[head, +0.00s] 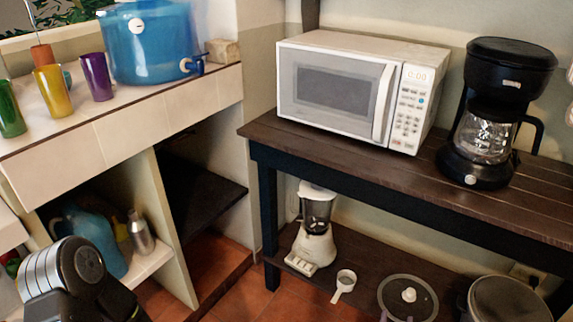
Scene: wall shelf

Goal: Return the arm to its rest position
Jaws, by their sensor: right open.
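A part of my own arm (75,275), black with silver rings, shows at the lower left corner in the head view. No gripper fingers can be made out on it, and I cannot tell which arm it belongs to. Neither gripper can be made out in this view.
A dark wooden table (285,133) bears a white microwave (335,88) and a black coffee maker (487,120). A blender (315,235), a white scoop (344,285) and a glass lid (407,298) are below. A tiled counter (140,112) at left holds several cups and a blue container (155,45).

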